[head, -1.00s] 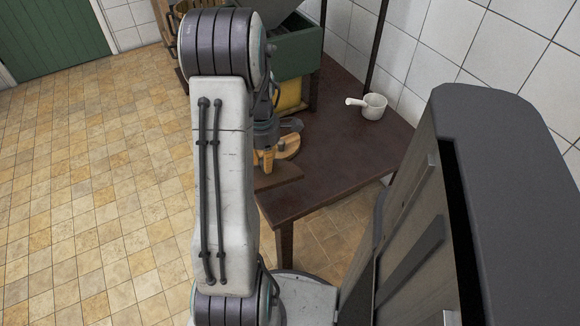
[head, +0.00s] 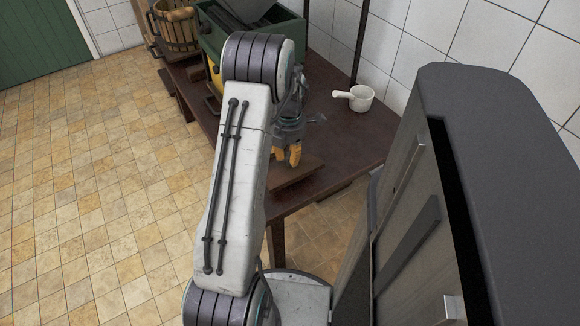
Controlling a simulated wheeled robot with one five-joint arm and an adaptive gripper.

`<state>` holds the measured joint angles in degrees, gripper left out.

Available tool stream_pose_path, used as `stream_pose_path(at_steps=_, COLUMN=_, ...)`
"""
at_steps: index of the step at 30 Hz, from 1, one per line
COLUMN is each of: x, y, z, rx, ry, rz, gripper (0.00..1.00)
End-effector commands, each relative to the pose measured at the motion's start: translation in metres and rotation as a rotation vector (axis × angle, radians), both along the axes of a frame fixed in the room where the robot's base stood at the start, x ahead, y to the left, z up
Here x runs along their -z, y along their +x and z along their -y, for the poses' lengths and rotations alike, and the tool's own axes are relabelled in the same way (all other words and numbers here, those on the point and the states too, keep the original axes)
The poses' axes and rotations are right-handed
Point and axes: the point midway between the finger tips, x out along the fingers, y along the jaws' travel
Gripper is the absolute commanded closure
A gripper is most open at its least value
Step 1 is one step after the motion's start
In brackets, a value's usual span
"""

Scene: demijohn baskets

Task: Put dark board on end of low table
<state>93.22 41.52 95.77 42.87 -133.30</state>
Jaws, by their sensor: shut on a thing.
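The dark board (head: 302,174) is a flat brown piece at the near end of the low table (head: 335,143). It lies over the tabletop close to the near left edge. I cannot tell whether it rests on the top or hangs just above it. My gripper (head: 289,158), with orange-yellow fingers, points down at the board's far side and is shut on it. The fingertips' contact is too small to see clearly. My arm hides part of the table's left side.
A white ladle pot (head: 361,98) stands farther back on the table near the tiled wall. A green hopper machine (head: 275,42) and a slatted wooden basket (head: 177,30) stand at the far end. The tiled floor (head: 100,190) at left is clear.

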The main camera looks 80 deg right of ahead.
Motion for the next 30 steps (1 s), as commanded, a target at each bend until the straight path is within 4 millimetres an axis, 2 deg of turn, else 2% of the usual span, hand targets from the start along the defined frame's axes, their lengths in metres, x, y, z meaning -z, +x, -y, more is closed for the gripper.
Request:
stream_pose_path(at_steps=7, x=0.007, y=-0.003, z=0.002, rx=0.000, ry=0.000, rz=0.000, gripper=1.00)
stream_pose_path(at_steps=17, x=0.041, y=-0.003, z=0.002, rx=0.000, ry=0.000, rz=0.000, gripper=1.00)
stream_pose_path(at_steps=28, x=0.043, y=-0.003, z=0.002, rx=0.000, ry=0.000, rz=0.000, gripper=1.00)
stream_pose_path(at_steps=29, x=0.044, y=-0.003, z=0.002, rx=0.000, ry=0.000, rz=0.000, gripper=0.76)
stream_pose_path(at_steps=30, x=0.043, y=-0.003, z=0.002, rx=0.001, ry=0.000, rz=0.000, gripper=0.72)
